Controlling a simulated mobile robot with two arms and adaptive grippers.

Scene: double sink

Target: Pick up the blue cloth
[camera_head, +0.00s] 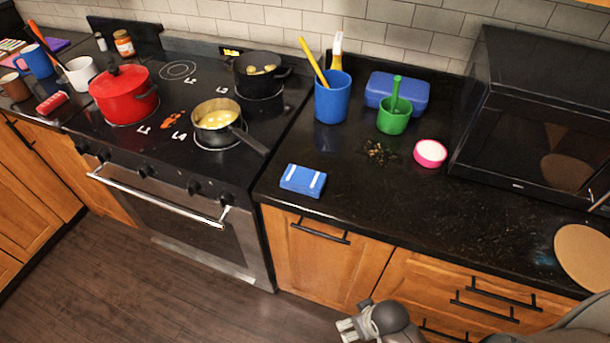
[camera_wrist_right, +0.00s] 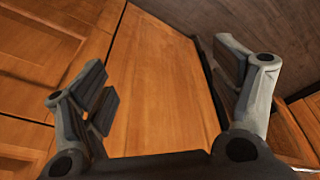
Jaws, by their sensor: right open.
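The blue cloth (camera_head: 303,180), folded into a small block with white stripes, lies on the black counter near its front edge, just right of the stove. My right gripper (camera_head: 348,327) is low at the bottom of the head view, in front of the cabinets and below the counter top, apart from the cloth. In the right wrist view the right gripper (camera_wrist_right: 160,80) is open and empty, with wooden cabinet fronts behind it. The cloth does not show in the right wrist view. My left gripper is in neither view.
A pot (camera_head: 217,120) with its handle toward the cloth sits on the stove. Behind the cloth stand a blue cup (camera_head: 332,98), green cup (camera_head: 393,118) and pink bowl (camera_head: 430,153), with dark crumbs (camera_head: 378,152) nearby. A black microwave (camera_head: 540,115) stands right. The counter around the cloth is clear.

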